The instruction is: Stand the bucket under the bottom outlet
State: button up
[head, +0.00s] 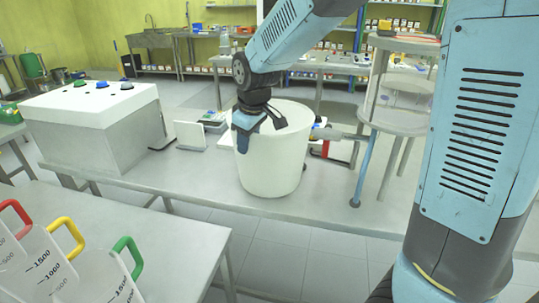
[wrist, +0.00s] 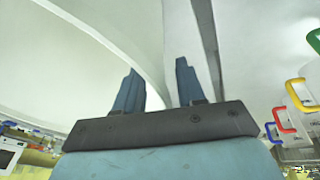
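The white bucket (head: 270,165) is upright over the grey bench, near its front edge; I cannot tell whether its base touches the bench. My gripper (head: 258,124) is at the bucket's upper left rim, pointing down, with one blue finger outside the wall. In the wrist view, the two fingers of my gripper (wrist: 160,88) stand apart, with a curved white edge of the bucket (wrist: 110,30) running between them. A grey pipe-like part (head: 338,134) with red pieces below shows just right of the bucket. I cannot clearly make out the bottom outlet.
A round-tiered stand (head: 398,122) with a blue leg is right of the bucket. A white control box (head: 95,125) with coloured buttons is at the left. Measuring jugs with coloured handles (head: 125,255) stand on the near table (head: 175,230).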

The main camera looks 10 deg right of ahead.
jog(key=shift+x, duration=0.85)
grip_shut()
dwell(0.8)
